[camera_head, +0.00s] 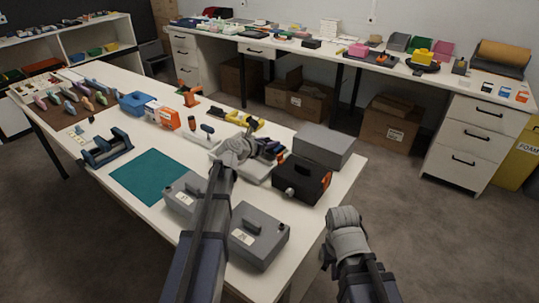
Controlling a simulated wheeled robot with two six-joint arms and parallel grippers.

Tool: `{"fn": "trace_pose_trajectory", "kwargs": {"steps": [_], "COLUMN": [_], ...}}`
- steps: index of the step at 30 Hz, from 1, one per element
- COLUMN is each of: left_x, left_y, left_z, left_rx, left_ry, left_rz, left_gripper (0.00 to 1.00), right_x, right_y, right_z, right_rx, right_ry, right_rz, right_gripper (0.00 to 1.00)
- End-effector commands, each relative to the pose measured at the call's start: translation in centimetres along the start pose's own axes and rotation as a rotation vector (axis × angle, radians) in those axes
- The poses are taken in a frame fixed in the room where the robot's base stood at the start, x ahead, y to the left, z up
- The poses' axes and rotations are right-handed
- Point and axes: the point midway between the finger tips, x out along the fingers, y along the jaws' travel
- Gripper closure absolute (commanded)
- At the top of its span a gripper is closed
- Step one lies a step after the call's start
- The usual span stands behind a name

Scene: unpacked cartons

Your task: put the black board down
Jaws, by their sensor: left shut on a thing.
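My left arm reaches up over the white table, and its gripper (240,148) is over a pale tray (262,177) with dark items in it. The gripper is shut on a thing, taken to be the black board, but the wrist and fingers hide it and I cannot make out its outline. I cannot tell whether it touches the tray. My right gripper (345,220) is beyond the table's right edge, over the floor. Its fingers are hidden, so its opening does not show.
Grey cases (258,238) lie at the near table end, beside a black toolbox (302,180) and a grey box (323,146). A green mat (152,177) is bare. A blue holder (106,148) stands left. A long bench (400,66) runs along the wall.

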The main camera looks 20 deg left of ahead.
Motion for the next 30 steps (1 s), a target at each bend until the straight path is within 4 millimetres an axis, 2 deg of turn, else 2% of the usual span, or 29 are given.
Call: {"fn": "trace_pose_trajectory", "kwargs": {"steps": [11,24,25,30], "left_x": [1.4,1.6,1.5,1.5], "left_y": [0.0,0.0,0.0,0.0], "left_z": [-3.4,-3.8,-3.7,-3.6], "left_rx": [0.0,0.0,0.0,0.0], "left_ry": [0.0,0.0,0.0,0.0], "left_rz": [0.0,0.0,0.0,0.0], "left_gripper": [1.0,1.0,0.57,0.38], "right_x": [3.7,4.0,4.0,3.9], "right_y": [-0.3,-0.4,-0.4,-0.4], "right_z": [-0.2,-0.2,-0.2,-0.2], "right_rx": [0.0,0.0,0.0,0.0], "right_ry": [0.0,0.0,0.0,0.0], "right_rz": [0.0,0.0,0.0,0.0], "right_gripper": [1.0,1.0,1.0,1.0]}}
